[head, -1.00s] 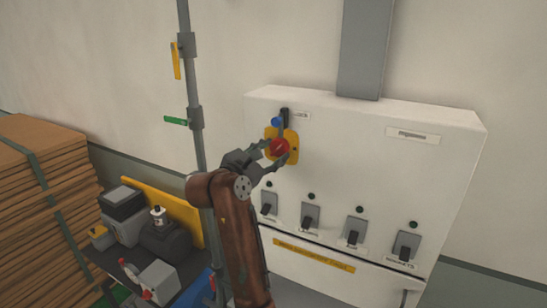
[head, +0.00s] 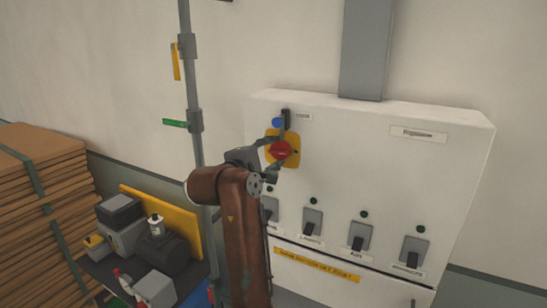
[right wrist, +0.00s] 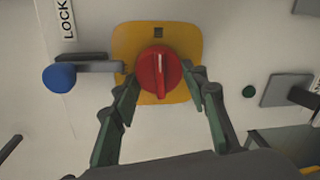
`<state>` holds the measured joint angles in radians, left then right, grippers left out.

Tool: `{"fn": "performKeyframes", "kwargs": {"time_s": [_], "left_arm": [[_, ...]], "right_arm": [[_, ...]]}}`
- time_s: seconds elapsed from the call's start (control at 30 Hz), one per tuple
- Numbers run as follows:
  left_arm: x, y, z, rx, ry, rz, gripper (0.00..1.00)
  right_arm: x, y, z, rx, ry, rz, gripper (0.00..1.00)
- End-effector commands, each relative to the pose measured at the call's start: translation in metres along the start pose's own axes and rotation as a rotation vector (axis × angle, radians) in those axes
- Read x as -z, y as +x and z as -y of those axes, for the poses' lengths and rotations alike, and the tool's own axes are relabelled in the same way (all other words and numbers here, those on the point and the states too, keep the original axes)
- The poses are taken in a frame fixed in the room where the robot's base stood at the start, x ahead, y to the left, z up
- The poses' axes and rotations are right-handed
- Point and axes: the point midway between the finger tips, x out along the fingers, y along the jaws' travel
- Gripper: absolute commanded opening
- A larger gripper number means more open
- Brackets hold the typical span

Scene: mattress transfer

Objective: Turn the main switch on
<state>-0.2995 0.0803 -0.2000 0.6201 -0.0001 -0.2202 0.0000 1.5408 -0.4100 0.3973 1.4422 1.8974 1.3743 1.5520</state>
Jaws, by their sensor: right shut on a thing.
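The main switch is a red rotary knob (head: 281,150) on a yellow plate (head: 292,138), at the upper left of the white panel (head: 350,140). It also shows in the right wrist view as a red knob (right wrist: 158,72) with its raised ridge along the picture's vertical. My right gripper (head: 268,160) is at the knob, with one finger above and one below it in the head view. In the right wrist view its fingers (right wrist: 160,88) are on both sides of the knob, shut on it. My left gripper is not in view.
A blue knob (right wrist: 59,78) on a dark lock bar (right wrist: 95,64) sits beside the plate. Several lever switches (head: 361,236) line the panel below. A pipe with yellow and green handles (head: 175,123), a loaded cart (head: 125,262) and stacked cardboard (head: 45,185) stand left.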

Motion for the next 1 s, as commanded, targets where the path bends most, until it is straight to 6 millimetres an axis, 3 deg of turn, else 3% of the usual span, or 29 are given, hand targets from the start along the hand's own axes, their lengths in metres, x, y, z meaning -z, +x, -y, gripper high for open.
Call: {"fn": "performKeyframes", "kwargs": {"time_s": [0.73,0.77,1.0], "left_arm": [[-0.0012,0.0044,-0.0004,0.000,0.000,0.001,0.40],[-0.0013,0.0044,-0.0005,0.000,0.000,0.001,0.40],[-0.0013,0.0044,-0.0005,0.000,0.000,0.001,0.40]], "right_arm": [[-0.0007,-0.0003,-0.0011,-0.003,0.083,-0.008,0.16],[-0.0007,-0.0003,-0.0011,-0.003,0.083,-0.008,0.43],[-0.0005,-0.0002,-0.0008,-0.002,0.081,-0.008,0.59]]}}
